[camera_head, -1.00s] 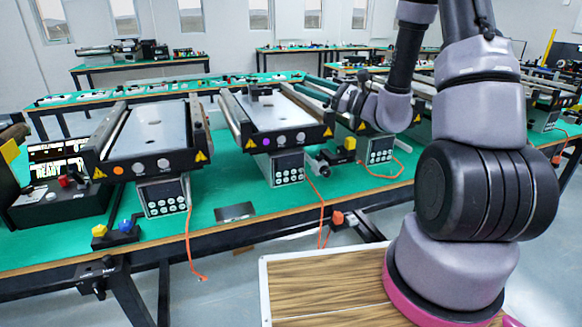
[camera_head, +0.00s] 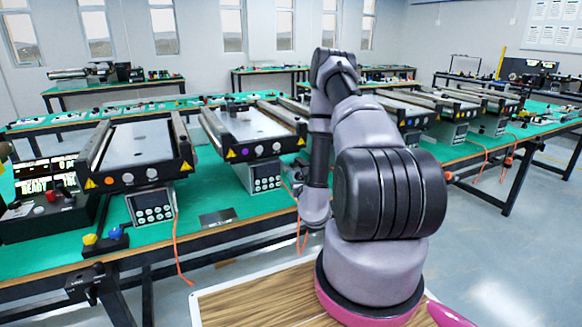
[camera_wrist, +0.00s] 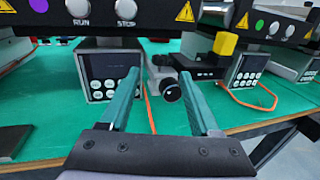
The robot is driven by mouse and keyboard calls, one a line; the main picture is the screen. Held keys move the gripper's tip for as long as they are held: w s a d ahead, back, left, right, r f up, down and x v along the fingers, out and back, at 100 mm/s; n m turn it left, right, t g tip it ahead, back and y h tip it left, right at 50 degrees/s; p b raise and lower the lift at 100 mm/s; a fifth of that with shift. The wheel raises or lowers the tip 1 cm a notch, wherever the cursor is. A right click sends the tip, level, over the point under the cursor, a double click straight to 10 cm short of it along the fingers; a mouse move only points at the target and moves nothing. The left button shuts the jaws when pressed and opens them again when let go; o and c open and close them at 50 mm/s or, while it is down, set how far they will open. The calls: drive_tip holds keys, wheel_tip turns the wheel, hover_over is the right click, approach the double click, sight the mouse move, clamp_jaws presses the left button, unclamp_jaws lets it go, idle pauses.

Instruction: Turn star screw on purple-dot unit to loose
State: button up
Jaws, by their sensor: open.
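The purple-dot unit (camera_head: 225,135) is the second conveyor from the left in the head view. Its black front bar carries the purple dot (camera_head: 240,153) and two pale buttons. In the wrist view its bar (camera_wrist: 100,12) shows RUN and STOP buttons, above its keypad box (camera_wrist: 105,75). A dark round screw knob (camera_wrist: 172,92) on a grey mount sits right of that box; its star shape is hard to make out. My gripper (camera_wrist: 158,74) is open and empty, its teal fingers on either side of the knob. Contact is not visible. In the head view my arm hides the knob.
A yellow block (camera_wrist: 223,43) on a black fixture stands right of the knob, near another keypad box (camera_wrist: 243,72). An orange cable (camera_wrist: 148,105) hangs nearby. A flat dark panel (camera_head: 217,216) lies on the green table. The orange-dot unit (camera_head: 140,150) stands left.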

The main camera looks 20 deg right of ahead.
sight(294, 166)
drive_tip(key=x, duration=0.8)
drive_tip(key=shift+w+d, duration=0.1)
drive_tip(key=shift+w, duration=0.1)
clamp_jaws()
